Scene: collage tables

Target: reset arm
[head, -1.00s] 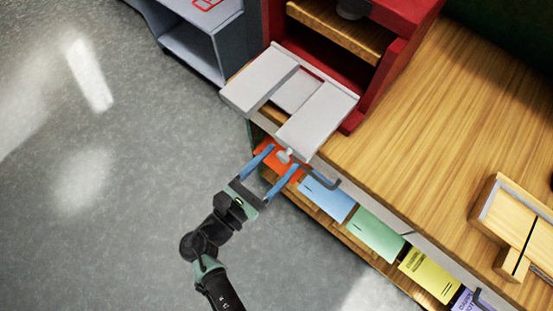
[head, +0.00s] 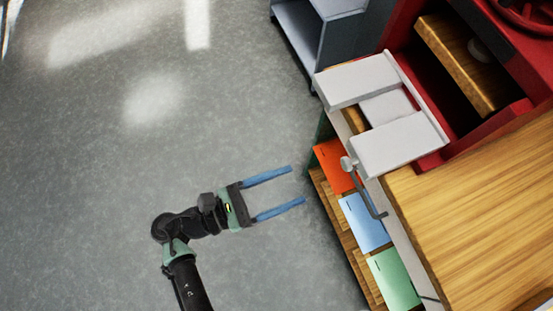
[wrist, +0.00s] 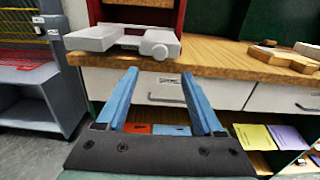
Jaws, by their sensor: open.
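My gripper (head: 297,185) has two long blue fingers spread wide apart with nothing between them. In the head view it is over the grey floor, left of the wooden table (head: 480,210), its fingers pointing right toward the table's side. My dark arm bends below and left of it. In the wrist view the open fingers (wrist: 160,95) point at the table's drawer fronts, below a light grey device with a round knob (wrist: 125,40).
The grey device (head: 400,145) sits at the table's corner, in front of a red cabinet (head: 510,120). Orange (head: 335,165), blue (head: 364,222) and green (head: 394,278) folders lie on a shelf under the tabletop. A grey-blue cart (head: 315,40) stands behind. The floor at left is clear.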

